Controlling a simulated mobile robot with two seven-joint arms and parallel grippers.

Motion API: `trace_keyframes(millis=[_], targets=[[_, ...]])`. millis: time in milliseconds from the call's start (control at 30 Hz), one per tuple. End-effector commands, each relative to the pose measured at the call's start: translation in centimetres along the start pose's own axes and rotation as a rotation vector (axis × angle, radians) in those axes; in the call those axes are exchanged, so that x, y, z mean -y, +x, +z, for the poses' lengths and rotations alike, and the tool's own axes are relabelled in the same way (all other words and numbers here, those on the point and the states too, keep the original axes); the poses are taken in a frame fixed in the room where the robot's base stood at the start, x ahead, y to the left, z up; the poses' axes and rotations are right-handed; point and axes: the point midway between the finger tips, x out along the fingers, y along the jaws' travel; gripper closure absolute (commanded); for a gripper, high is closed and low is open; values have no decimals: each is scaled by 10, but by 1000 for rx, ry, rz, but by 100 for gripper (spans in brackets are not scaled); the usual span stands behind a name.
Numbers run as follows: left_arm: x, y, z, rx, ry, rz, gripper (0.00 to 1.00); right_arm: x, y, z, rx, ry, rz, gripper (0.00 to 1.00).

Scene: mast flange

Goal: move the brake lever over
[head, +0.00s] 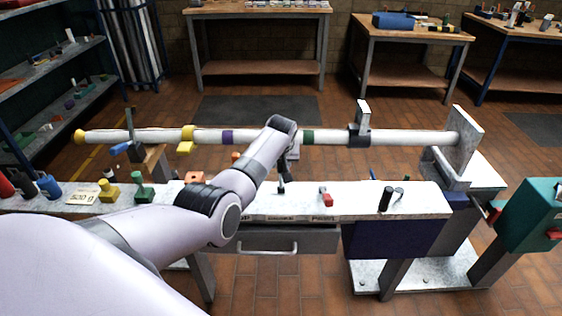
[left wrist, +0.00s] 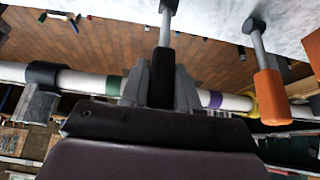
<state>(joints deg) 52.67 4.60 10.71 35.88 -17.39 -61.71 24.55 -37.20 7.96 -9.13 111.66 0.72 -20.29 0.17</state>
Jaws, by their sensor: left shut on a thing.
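A lever with a black grip (left wrist: 162,75) and a thin metal rod stands at the white bench top. My left gripper (left wrist: 161,88) has one finger on each side of the black grip and is shut on it. In the head view, my left gripper (head: 291,154) is mostly hidden behind my forearm. The lever's lower part (head: 282,188) shows just below it. The labels on the bench's front edge are too small to read surely, so I cannot tell which one names the brake. My right gripper is not in view.
An orange-gripped lever (left wrist: 270,95) stands beside the held one. A red-knobbed lever (head: 326,200) and a black post (head: 385,199) are farther right on the bench (head: 420,202). A long banded white mast (head: 345,137) runs behind, ending at an upright flange plate (head: 464,142).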

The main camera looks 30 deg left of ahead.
Motion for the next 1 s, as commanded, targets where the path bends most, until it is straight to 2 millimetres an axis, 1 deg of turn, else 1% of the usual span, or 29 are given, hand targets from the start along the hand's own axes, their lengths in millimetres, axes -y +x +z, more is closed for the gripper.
trace_keyframes(millis=[133, 167, 200, 233, 500, 667, 767, 1000], targets=[[0, 0, -1, -2, -2, 2, 100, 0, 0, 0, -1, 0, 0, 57], [0, -1, -1, -2, -2, 2, 67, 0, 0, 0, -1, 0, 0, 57], [0, -1, -1, -3, -2, 2, 54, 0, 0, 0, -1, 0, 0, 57], [0, -1, -1, -3, -2, 1, 49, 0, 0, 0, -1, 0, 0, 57], [0, 0, -1, -3, -2, 0, 49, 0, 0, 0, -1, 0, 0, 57], [0, -6, -2, -4, -1, 0, 49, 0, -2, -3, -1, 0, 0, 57], [0, -13, -2, -4, -2, 1, 49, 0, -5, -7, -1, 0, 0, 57], [-1, -39, -2, -4, -1, 2, 49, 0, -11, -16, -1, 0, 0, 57]])
